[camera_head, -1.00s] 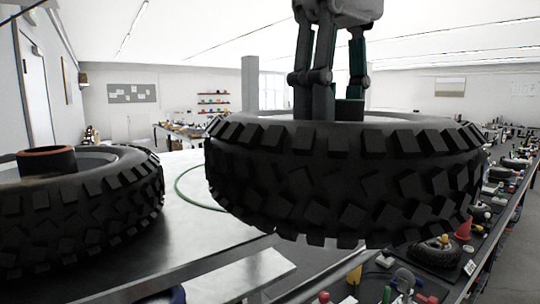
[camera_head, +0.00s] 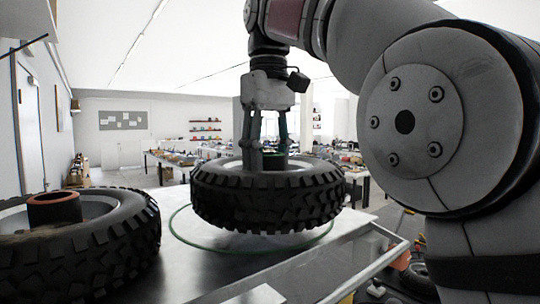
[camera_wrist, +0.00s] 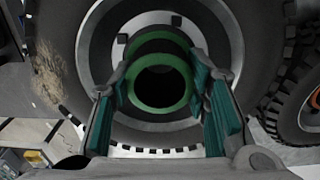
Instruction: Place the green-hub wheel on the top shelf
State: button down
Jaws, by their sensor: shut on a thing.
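The green-hub wheel (camera_head: 268,205), a black knobby tyre, hangs level from my gripper (camera_head: 264,158) in the head view. In the wrist view its green hub (camera_wrist: 160,108) sits between the two fingers, which are shut on it. The wheel is over the grey metal top surface (camera_head: 190,272), inside the outline of a thin green ring (camera_head: 176,235) marked there. I cannot tell whether its underside touches the surface. The far part of the ring is hidden by the tyre.
A second wheel with an orange-rimmed hub (camera_head: 55,207) lies at the left on the same surface; its tyre also shows at the right of the wrist view (camera_wrist: 285,110). A metal-edged rail (camera_head: 365,275) runs along the right. My arm blocks the right side.

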jog(key=shift+w+a, duration=0.15)
jog(key=shift+w, duration=0.35)
jog(key=shift+w+f+b, duration=0.15)
jog(key=shift+f+b, duration=0.75)
jog(key=shift+s+f+p, duration=0.3)
jog(key=shift+f+p, duration=0.2)
jog(key=shift+f, duration=0.15)
jog(key=shift+w+f, duration=0.15)
jog(key=shift+f, duration=0.15)
jog(key=c, duration=0.9)
grip_release()
jog(key=shift+f, duration=0.1)
